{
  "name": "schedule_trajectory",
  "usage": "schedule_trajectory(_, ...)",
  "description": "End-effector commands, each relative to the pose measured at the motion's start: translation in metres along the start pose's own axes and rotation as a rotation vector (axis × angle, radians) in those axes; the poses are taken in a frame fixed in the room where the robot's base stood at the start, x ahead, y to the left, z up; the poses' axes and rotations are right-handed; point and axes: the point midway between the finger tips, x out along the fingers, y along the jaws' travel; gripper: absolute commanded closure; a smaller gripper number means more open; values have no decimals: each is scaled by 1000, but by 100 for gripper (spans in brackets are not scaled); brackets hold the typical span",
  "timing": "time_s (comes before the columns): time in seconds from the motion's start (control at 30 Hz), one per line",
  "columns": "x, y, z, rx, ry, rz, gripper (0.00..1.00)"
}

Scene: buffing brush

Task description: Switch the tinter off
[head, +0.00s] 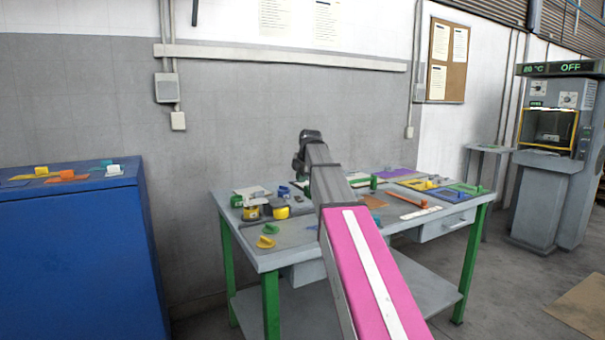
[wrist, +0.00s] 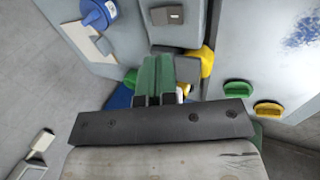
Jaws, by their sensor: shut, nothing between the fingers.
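A grey machine (head: 545,190) stands at the far right in the head view. The green display (head: 570,68) above it reads OFF beside a temperature. I cannot tell for sure that this is the tinter. My gripper (wrist: 158,80) shows in the wrist view as two green fingers close together, shut and empty.
The workbench (head: 290,258) carries several small coloured items and flat mats. A blue cabinet (head: 80,250) stands at the left with more small pieces on top. The wrist view shows a blue round piece (wrist: 98,14) and green (wrist: 237,88) and yellow (wrist: 267,108) knobs.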

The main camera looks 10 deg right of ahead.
Motion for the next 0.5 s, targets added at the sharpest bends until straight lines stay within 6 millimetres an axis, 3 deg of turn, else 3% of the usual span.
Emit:
schedule_trajectory(0.3, 57, 1, 0, 0, 0, -1, 100)
schedule_trajectory(0.5, 79, 0, 0, 0, 0, -1, 100)
